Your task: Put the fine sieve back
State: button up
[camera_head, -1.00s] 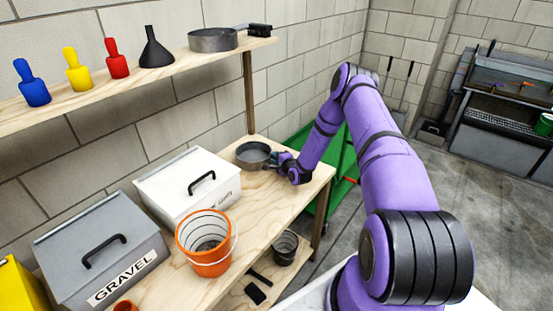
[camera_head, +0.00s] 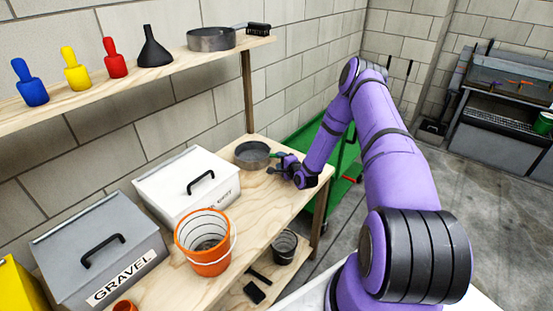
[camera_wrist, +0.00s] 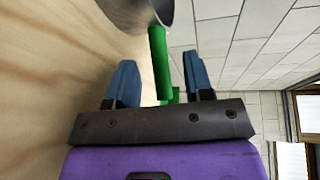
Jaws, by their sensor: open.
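A round grey metal sieve (camera_head: 254,155) with a green handle lies on the wooden workbench near its right end. In the wrist view its grey rim (camera_wrist: 140,8) shows at the top, and the green handle (camera_wrist: 159,60) points down between my two blue fingers. My gripper (camera_head: 276,167) is open at the handle end, with visible gaps between the handle and both fingers. A similar grey pan-shaped sieve (camera_head: 211,39) rests on the wall shelf (camera_head: 180,66). The mesh of neither is clear enough to tell fine from coarse.
A white lidded box (camera_head: 187,187), a grey GRAVEL box (camera_head: 98,250) and an orange bucket (camera_head: 204,243) stand left on the bench. Scoops, a black funnel (camera_head: 155,48) and a brush (camera_head: 258,29) occupy the shelf. A green cart (camera_head: 325,150) stands beyond the bench's right end.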

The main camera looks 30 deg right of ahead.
jog(key=s, duration=0.3)
jog(key=s+r, duration=0.1)
jog(key=s, duration=0.3)
jog(key=shift+s+a+r, duration=0.1)
jog(key=shift+r, duration=0.1)
jog(key=s+a+r+n+g, duration=0.1)
jog(key=a+r+n+g, duration=0.2)
jog(key=r, duration=0.8)
jog(key=a+r+n+g, duration=0.1)
jog(key=a+r+n, duration=0.3)
jog(key=r, duration=0.8)
jog(key=s+a+r+n+g, duration=0.15)
jog(key=r+n, duration=0.35)
jog(key=r, duration=0.6)
jog(key=s+a+r+n+g+h, duration=0.1)
jog(key=s+a+r+n, duration=0.15)
jog(key=s+r, duration=0.4)
jog(key=s+a+r+n+g+h, duration=0.1)
jog(key=s+a+r+g, duration=0.1)
jog(key=s+a+r, duration=0.35)
jog(key=s+a+r+n+g+y, duration=0.1)
jog(key=s+a+r+n, duration=0.1)
jog(key=s, duration=0.9)
jog(key=s+a+r+n+g+y, duration=0.1)
jog(key=s+a+r+n, duration=0.1)
jog(key=s, duration=1)
jog(key=shift+a+r, duration=0.3)
jog(key=shift+a, duration=0.1)
jog(key=shift+w, duration=0.1)
